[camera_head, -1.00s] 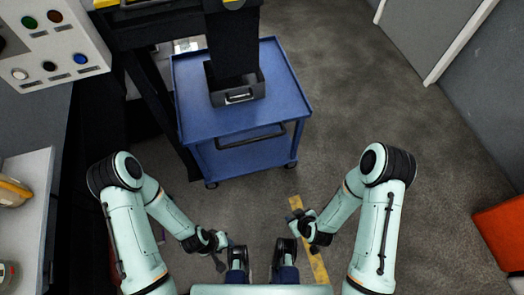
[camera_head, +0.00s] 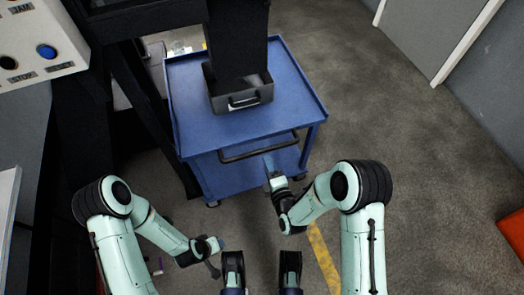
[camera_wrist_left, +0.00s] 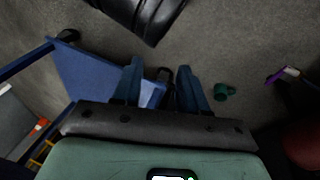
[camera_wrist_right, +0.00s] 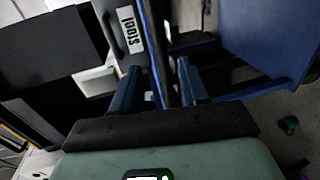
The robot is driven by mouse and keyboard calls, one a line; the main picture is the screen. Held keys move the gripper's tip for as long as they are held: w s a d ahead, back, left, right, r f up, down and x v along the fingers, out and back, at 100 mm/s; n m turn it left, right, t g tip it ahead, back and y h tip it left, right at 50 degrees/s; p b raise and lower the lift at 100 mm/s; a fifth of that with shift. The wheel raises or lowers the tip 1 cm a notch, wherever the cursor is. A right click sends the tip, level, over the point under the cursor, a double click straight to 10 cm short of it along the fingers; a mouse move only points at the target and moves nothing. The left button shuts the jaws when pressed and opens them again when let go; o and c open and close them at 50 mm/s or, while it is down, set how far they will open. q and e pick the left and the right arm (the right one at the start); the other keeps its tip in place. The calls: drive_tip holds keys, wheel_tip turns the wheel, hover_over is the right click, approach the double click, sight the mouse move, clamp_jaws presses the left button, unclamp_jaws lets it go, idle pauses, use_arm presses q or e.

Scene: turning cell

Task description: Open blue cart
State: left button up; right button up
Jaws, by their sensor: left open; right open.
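The blue cart (camera_head: 190,105) stands ahead of me, with a dark handle bar (camera_head: 232,156) along its near side. A blue shelf or panel shows below the bar. My right gripper (camera_head: 269,162) is open, close to the right half of the bar. In the right wrist view its fingers (camera_wrist_right: 160,80) are apart, with a dark bar and a blue edge running between them; contact is unclear. My left gripper (camera_head: 220,244) is open and empty, low and short of the cart. The left wrist view shows its fingers (camera_wrist_left: 158,82) over the floor.
A dark bin (camera_head: 243,104) with a handle sits on the cart, partly under a black column (camera_head: 238,45). Black machine framing stands close on the cart's left. Floor to the right is free; a red-orange object (camera_head: 512,235) lies at the far right.

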sight(262, 149)
use_arm(q)
drive_tip(key=shift+s+a+f+b, duration=0.1)
drive_tip(key=shift+a+f+b, duration=0.15)
drive_tip(key=shift+f, duration=0.2)
drive_tip(key=shift+s+a+f+b, duration=0.15)
drive_tip(key=shift+f+b, duration=0.15)
drive_tip(key=shift+f, duration=0.2)
drive_tip(key=shift+s+a+f+b, duration=0.15)
drive_tip(key=shift+f+b, duration=0.1)
drive_tip(key=shift+f, duration=0.2)
use_arm(e)
drive_tip(key=shift+x, duration=3.95)
clamp_jaws()
